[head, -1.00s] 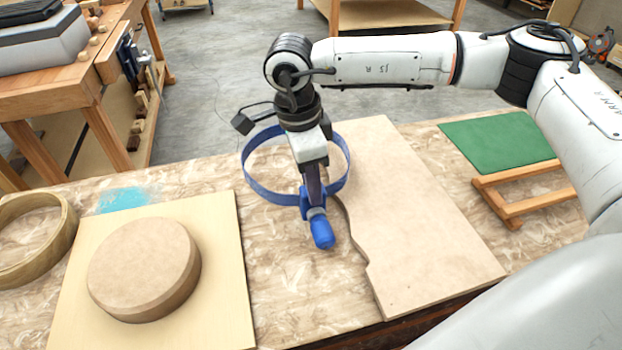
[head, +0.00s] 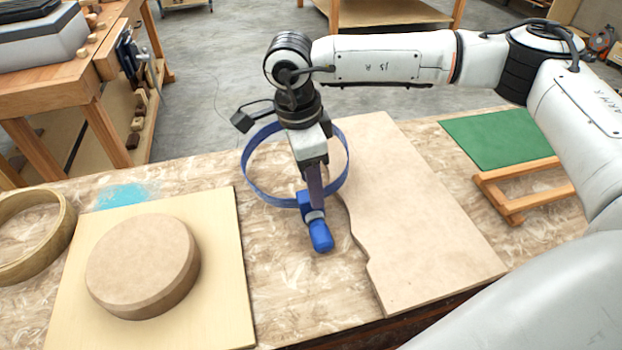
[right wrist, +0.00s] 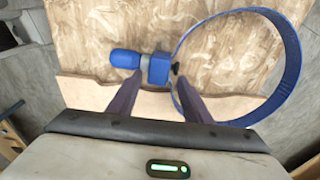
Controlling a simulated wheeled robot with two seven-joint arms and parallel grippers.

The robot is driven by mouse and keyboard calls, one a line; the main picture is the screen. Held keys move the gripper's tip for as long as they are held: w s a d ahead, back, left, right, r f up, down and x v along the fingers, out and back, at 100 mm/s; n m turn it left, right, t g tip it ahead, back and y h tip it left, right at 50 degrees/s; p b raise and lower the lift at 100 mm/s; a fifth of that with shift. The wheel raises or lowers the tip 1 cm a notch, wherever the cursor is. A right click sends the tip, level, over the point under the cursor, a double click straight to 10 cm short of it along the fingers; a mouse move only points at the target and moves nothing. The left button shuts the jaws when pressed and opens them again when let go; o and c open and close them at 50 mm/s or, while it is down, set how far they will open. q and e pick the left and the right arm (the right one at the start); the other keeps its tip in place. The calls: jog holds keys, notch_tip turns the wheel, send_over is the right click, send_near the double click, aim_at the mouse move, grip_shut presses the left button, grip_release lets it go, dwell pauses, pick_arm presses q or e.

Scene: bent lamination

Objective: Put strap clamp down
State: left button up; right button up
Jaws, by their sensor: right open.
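The strap clamp, a blue strap loop with a blue block and a blue handle (head: 320,236), is at the middle of the bench, beside and partly over the left edge of the tan board. In the right wrist view the block (right wrist: 159,69) and loop also show. My right gripper (right wrist: 157,88) is open, pointing down at the clamp. Its two fingers are apart on either side of the block and handle. In the head view my gripper hides part of the loop and block. I cannot tell whether the clamp fully rests on the bench. My left gripper is not in view.
A round tan form (head: 142,265) sits on a pale square board (head: 228,292) at the left. A bent wood ring (head: 62,232) lies at the far left. The tan board (head: 420,240) with a wavy edge lies right of the clamp. A green mat (head: 497,140) and a wooden frame (head: 514,205) are further right.

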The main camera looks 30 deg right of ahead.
notch_tip(320, 180, up, 13)
jog(key=a+b, duration=0.1)
jog(key=shift+w+a+f, duration=0.2)
jog(key=shift+a, duration=0.05)
dwell(0.7)
